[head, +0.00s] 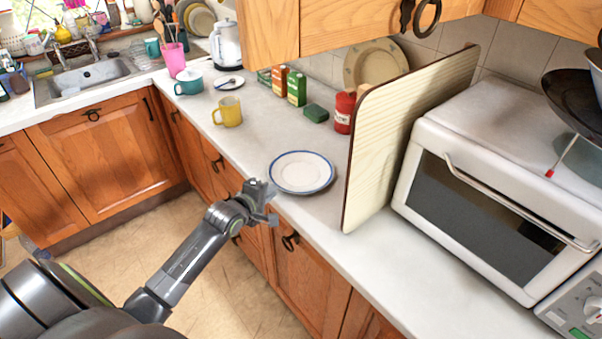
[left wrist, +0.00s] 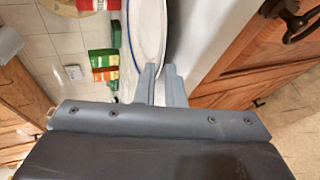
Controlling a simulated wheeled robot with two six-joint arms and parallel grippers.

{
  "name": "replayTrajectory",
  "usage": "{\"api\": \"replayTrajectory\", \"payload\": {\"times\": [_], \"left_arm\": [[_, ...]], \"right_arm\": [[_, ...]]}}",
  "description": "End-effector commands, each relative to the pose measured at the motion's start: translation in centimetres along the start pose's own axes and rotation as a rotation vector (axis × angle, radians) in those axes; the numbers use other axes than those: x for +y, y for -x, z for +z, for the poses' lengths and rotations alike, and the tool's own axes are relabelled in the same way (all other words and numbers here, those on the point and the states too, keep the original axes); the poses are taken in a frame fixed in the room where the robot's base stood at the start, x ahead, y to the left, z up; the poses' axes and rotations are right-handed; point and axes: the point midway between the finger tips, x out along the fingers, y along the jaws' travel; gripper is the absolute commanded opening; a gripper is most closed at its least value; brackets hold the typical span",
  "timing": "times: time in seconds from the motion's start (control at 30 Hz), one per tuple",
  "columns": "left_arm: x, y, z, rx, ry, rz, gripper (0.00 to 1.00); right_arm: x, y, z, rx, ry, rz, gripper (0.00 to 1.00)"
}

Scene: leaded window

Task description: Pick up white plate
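The white plate (head: 301,172) with a blue rim lies flat on the counter near its front edge. My left gripper (head: 270,203) is beside the plate's near left rim, over the counter's front edge. In the left wrist view the plate (left wrist: 147,28) shows edge-on beyond the fingertips of my left gripper (left wrist: 162,70). Its two fingers are a little apart with nothing visible between them. I cannot tell whether a finger touches the rim. My right gripper is not in view.
A wooden board (head: 400,130) stands upright right of the plate, beside a white toaster oven (head: 500,190). A yellow mug (head: 228,112), a red jar (head: 344,112) and a green box (head: 297,90) stand behind the plate. The counter (head: 345,250) in front of the board is clear.

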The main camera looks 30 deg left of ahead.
Motion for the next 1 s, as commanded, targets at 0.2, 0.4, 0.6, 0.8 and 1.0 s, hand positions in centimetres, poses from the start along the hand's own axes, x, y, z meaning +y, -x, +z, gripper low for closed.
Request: {"api": "replayTrajectory", "payload": {"times": [0.2, 0.4, 0.6, 0.8, 1.0], "left_arm": [[0.2, -2.5, 0.5, -0.001, 0.002, 0.001, 0.09], [0.1, -4.4, 0.5, 0.000, 0.001, 0.001, 0.09], [0.0, -4.8, 0.5, 0.000, 0.000, 0.000, 0.09], [0.0, -4.8, 0.5, 0.000, 0.000, 0.001, 0.03], [0.0, -4.8, 0.5, 0.000, 0.000, 0.000, 0.00]], "right_arm": [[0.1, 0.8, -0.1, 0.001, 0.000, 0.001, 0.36], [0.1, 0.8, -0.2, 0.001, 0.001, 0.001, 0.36], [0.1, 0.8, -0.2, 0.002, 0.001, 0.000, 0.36], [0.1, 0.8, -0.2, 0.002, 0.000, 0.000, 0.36], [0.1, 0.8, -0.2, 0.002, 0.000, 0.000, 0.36]]}}
